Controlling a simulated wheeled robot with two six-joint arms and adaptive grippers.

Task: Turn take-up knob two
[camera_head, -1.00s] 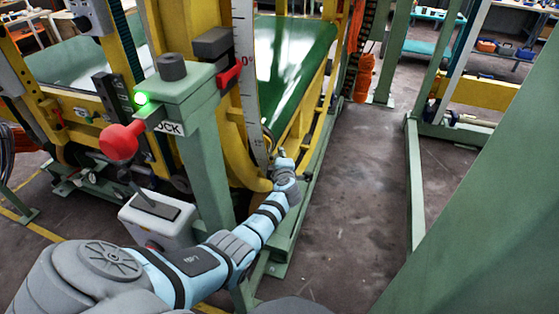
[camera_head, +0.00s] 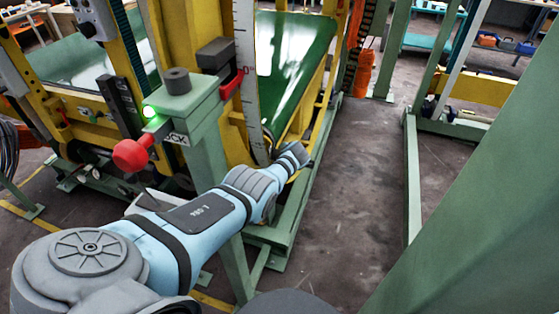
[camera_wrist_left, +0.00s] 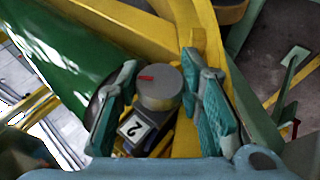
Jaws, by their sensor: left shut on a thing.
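Take-up knob two (camera_wrist_left: 160,90) is a grey round knob with a red mark on its top face, in the left wrist view. A white label with a 2 (camera_wrist_left: 133,132) sits just below it. My left gripper (camera_wrist_left: 160,75) has one teal finger on each side of the knob and is shut on it. In the head view my left arm reaches from the lower left to the foot of the yellow frame. There the wrist hides the fingers and the knob. My right gripper is not in view.
A green post carries a red ball handle (camera_head: 130,155), a lit green lamp (camera_head: 149,112) and a dark grey cap (camera_head: 177,80), close above my forearm. A green belt (camera_head: 290,60) runs behind. The floor (camera_head: 350,190) to the right is clear, beyond it a green upright.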

